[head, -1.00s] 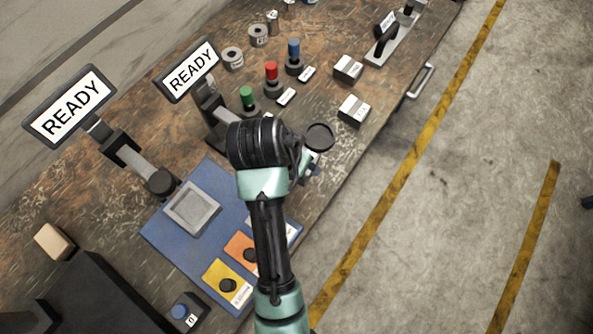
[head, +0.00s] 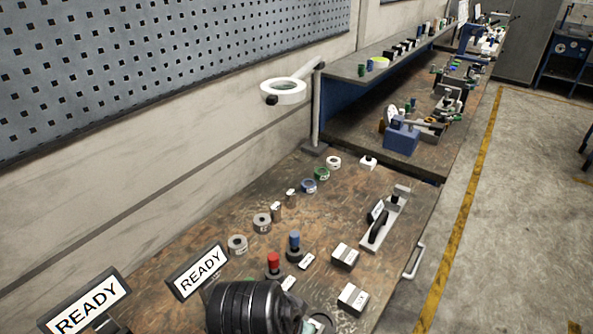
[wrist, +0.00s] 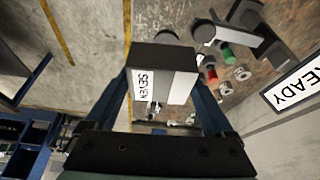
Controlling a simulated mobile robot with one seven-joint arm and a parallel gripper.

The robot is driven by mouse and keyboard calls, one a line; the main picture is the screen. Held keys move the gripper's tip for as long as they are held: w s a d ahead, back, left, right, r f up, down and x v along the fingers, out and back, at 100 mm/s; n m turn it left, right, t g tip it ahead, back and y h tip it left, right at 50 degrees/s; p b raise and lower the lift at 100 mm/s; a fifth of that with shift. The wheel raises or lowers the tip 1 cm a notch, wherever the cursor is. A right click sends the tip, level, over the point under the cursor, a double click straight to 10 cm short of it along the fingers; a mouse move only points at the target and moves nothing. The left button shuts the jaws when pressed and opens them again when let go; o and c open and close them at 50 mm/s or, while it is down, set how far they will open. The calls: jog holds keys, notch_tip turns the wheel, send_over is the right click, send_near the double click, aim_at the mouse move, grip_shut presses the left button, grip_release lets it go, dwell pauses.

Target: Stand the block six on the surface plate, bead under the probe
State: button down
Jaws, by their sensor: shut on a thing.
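In the wrist view, my gripper (wrist: 163,82) is shut on a block (wrist: 178,84) with a dark side and a pale face. Its label reads SEVEN, not six. The block sits between the two fingers, and its far side is hidden. In the head view, two pale blocks with dark sides, one farther back (head: 344,257) and one nearer (head: 353,298), stand on the bench; their labels are too small to read. My gripper's fingers do not show in the head view. I cannot make out the surface plate, bead or probe in the current views.
Two READY displays, one at the left (head: 90,308) and one right of it (head: 198,270), stand at lower left. A red-topped plug (head: 273,264) and a blue-topped plug (head: 294,243) stand near several rings. A handled fixture (head: 380,225) lies near the bench's right edge.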

jog(key=s+f+n+y, duration=0.1)
jog(key=s+f+n, duration=0.1)
jog(key=f, duration=0.4)
jog(key=s+f+n+y, duration=0.1)
jog(key=s+f+n, duration=0.1)
jog(key=f+n, duration=0.2)
notch_tip(320, 180, down, 3)
jog(key=shift+f+t, duration=0.15)
jog(key=shift+t, duration=0.25)
jog(key=shift+s+a, duration=0.1)
